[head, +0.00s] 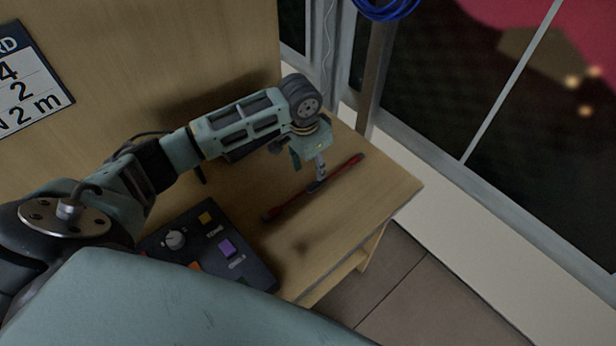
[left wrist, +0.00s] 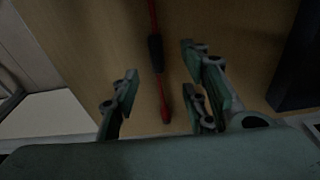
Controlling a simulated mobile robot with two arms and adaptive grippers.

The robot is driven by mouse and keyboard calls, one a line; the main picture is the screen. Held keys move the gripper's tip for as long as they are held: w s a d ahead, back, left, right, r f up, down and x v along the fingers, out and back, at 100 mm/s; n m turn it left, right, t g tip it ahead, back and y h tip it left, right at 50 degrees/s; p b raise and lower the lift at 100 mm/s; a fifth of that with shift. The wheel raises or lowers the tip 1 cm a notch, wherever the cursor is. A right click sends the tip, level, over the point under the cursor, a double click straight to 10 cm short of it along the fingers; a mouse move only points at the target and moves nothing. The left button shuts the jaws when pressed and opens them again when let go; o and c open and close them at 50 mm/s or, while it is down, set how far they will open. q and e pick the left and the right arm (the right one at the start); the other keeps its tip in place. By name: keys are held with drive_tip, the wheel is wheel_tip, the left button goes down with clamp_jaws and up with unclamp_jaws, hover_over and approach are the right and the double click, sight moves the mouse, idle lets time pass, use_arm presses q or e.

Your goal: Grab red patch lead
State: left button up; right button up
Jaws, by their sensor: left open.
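The red patch lead (head: 333,178) lies on the wooden table, a thin straight red lead with dark sleeves at the middle and an end. My left gripper (head: 318,176) is above it, its fingers pointing down near the lead's middle and partly covering it. In the left wrist view the lead (left wrist: 162,85) runs between the spread fingers of the left gripper (left wrist: 160,95), with its black sleeve just beyond them. The fingers are open and hold nothing. I cannot tell how far they are above the lead. My right gripper is not in view.
A black control box (head: 208,248) with a knob and coloured buttons stands on the wooden table (head: 385,185). A sign (head: 30,85) hangs at left. Blue cable (head: 388,8) hangs at the top. The table's right corner is bare.

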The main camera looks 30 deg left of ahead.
sight(316, 182)
use_arm(q)
drive_tip(key=shift+d+f, duration=0.2)
drive_tip(key=shift+f, duration=0.1)
drive_tip(key=f, duration=0.1)
drive_tip(key=f+p, duration=0.1)
drive_tip(key=shift+d+f, duration=0.3)
drive_tip(key=shift+f, duration=0.05)
drive_tip(key=f, duration=0.2)
drive_tip(key=shift+w+a+f+p, duration=0.15)
drive_tip(key=shift+w+f+p, duration=0.1)
drive_tip(key=shift+f+p, duration=0.15)
drive_tip(key=shift+f, duration=0.5)
drive_tip(key=c, duration=0.5)
drive_tip(key=shift+w, duration=0.1)
clamp_jaws()
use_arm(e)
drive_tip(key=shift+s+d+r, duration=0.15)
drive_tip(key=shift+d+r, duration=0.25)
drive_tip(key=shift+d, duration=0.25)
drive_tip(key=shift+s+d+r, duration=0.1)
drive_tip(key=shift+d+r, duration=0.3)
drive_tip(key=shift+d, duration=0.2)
